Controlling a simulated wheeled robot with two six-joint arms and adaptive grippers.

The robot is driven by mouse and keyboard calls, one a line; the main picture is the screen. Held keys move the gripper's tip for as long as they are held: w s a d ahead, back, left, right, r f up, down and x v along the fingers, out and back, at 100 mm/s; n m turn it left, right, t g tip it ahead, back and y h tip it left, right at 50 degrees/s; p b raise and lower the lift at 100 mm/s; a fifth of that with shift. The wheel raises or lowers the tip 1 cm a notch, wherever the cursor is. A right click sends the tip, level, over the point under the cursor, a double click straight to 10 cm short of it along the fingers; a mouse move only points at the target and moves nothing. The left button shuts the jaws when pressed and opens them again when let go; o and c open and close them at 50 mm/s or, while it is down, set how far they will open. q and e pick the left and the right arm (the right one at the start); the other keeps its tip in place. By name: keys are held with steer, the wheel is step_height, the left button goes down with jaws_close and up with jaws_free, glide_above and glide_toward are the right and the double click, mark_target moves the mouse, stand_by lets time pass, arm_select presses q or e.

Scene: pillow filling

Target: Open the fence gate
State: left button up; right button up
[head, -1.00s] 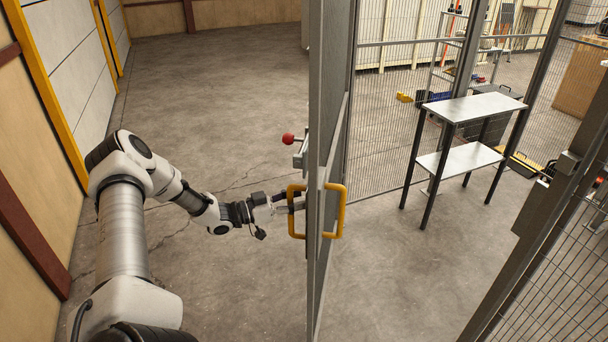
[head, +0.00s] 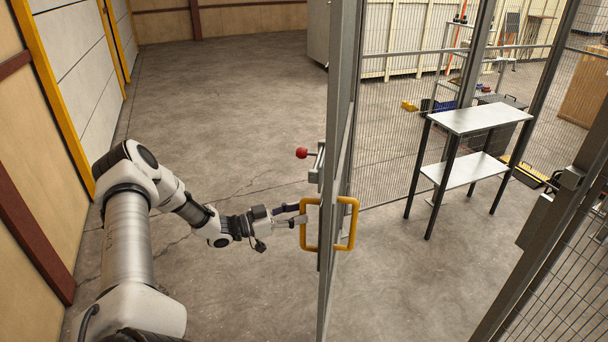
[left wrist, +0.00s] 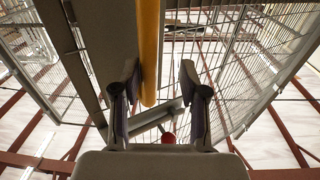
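The fence gate (head: 337,130) stands swung open, seen nearly edge-on in the head view. A yellow handle (head: 304,236) is on its left face and another yellow handle (head: 353,230) on its right face. A red knob (head: 301,153) on a latch sits above the left handle. My left gripper (head: 300,213) is at the left handle with its fingers apart. In the left wrist view the yellow handle (left wrist: 149,50) runs between the parted fingers (left wrist: 159,100), nearer the left one. I cannot tell whether a finger touches it. My right gripper is not in view.
A two-tier table (head: 480,117) stands beyond the gate on the right. A fence post (head: 545,235) with mesh is at the right, across the gateway floor (head: 420,285). A panelled wall (head: 30,190) runs along the left. The floor between wall and gate is otherwise clear.

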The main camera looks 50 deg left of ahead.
arm_select(q)
steer(key=s+a, duration=0.1)
steer(key=s, duration=0.1)
steer(key=s+a+p, duration=0.1)
steer(key=s+a, duration=0.1)
steer(key=shift+s+a, duration=0.1)
steer(key=shift+a, duration=0.2)
steer(key=shift+c, duration=0.3)
